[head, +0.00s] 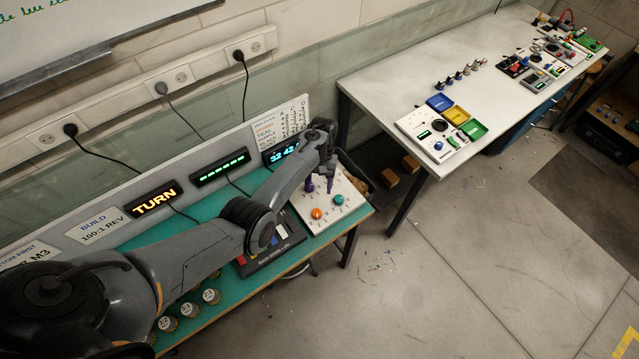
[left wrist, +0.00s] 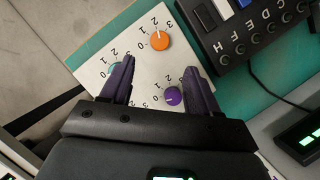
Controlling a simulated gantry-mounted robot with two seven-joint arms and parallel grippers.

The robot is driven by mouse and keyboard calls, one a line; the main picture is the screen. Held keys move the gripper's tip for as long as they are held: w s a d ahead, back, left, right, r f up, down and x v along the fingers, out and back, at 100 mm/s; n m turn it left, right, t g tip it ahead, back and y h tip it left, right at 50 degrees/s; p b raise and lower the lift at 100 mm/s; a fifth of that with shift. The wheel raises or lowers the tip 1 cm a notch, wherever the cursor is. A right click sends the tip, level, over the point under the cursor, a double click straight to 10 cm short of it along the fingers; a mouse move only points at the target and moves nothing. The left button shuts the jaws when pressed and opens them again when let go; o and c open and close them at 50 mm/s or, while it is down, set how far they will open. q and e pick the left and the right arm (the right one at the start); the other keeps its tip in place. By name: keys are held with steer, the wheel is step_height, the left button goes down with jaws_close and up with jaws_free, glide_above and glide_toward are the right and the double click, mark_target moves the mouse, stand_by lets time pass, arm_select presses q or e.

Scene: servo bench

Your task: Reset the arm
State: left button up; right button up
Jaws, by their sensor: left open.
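My left gripper (head: 320,185) reaches in from the left over a white dial panel (head: 325,226) at the right end of the near bench. In the left wrist view its two purple fingers (left wrist: 160,72) are apart, with nothing held between them. The panel carries an orange knob (head: 316,213) and a teal knob (head: 339,199). The left wrist view also shows the orange knob (left wrist: 159,40) beyond the fingertips, a purple knob (left wrist: 172,96) between the fingers near the right one, and the teal knob (left wrist: 113,69), partly hidden by the left finger. My right gripper is not in view.
A black lettered switch box (head: 270,252) lies left of the panel. Behind are displays, one reading TURN (head: 154,200), one with green dashes (head: 220,167). Several round brass-coloured pieces (head: 211,296) sit by my arm. A second white bench (head: 420,70) with devices stands right, across a gap.

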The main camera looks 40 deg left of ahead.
arm_select(q)
steer(key=s+r+m+t+y+p, duration=0.1)
steer(key=s+m+t+y+p, duration=0.25)
steer(key=s, duration=0.65)
steer(key=s+d+r+m+t+p, duration=0.2)
steer(key=s+d+r, duration=0.4)
steer(key=s+r, duration=0.2)
steer(key=s+d+r+m+t+h+p, duration=0.1)
steer(key=s+d+r+m+t+p, duration=0.1)
steer(key=s+d+r, duration=0.4)
step_height(320, 180, up, 3)
steer(key=s, duration=0.3)
steer(key=shift+m, duration=0.35)
steer(key=shift+d+f+h, duration=0.1)
steer(key=shift+h, duration=0.15)
